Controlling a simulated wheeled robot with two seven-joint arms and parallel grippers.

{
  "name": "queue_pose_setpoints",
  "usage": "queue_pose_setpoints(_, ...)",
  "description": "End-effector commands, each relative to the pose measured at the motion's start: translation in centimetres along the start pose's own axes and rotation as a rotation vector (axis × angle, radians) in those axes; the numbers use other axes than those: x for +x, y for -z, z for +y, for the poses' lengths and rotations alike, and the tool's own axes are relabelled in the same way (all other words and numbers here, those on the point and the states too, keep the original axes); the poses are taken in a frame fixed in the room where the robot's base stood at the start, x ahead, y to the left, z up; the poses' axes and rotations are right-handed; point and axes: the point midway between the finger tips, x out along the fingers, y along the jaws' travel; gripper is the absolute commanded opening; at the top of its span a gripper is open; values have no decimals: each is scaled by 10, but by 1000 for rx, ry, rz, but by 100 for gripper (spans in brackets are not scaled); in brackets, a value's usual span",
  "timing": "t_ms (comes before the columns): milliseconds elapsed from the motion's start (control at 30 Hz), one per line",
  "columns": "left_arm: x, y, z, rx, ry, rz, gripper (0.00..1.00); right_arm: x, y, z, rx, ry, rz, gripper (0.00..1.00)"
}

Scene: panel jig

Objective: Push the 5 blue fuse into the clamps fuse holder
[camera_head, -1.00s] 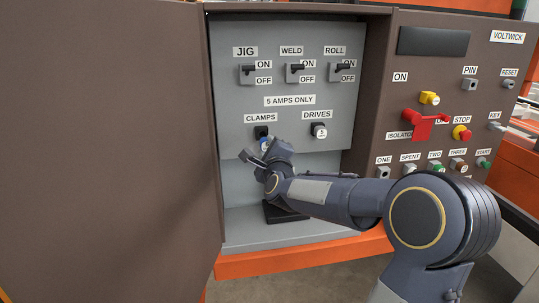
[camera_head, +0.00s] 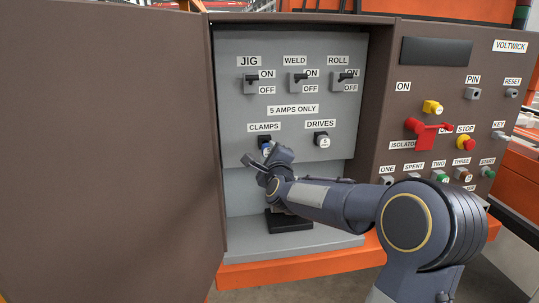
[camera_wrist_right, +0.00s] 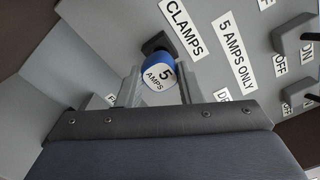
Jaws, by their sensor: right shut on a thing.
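The blue fuse (camera_wrist_right: 160,76), with a white "5 AMPS" face, sits between the two grey fingers of my right gripper (camera_wrist_right: 158,92) in the right wrist view. It is against the black clamps fuse holder (camera_wrist_right: 157,43); I cannot tell how deep it is in. In the head view the fuse (camera_head: 266,149) is a small blue spot at the holder (camera_head: 264,139) under the CLAMPS label, partly hidden by my right gripper (camera_head: 259,156). That gripper is shut on the fuse. My left gripper is not in view.
The DRIVES holder (camera_head: 321,139) with a white-faced fuse is to the right. JIG, WELD and ROLL switches (camera_head: 296,83) are above. An open brown door (camera_head: 110,150) stands at the left. A black block (camera_head: 288,221) is on the cabinet floor. Buttons and a red isolator (camera_head: 425,132) are at right.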

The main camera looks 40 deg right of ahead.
Motion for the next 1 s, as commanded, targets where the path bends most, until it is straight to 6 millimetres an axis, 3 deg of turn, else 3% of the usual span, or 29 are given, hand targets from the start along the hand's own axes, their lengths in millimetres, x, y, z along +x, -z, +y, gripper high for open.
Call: queue_pose_setpoints(1000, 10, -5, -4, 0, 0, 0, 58, 0, 0, 1, -1, 1, -1, 6)
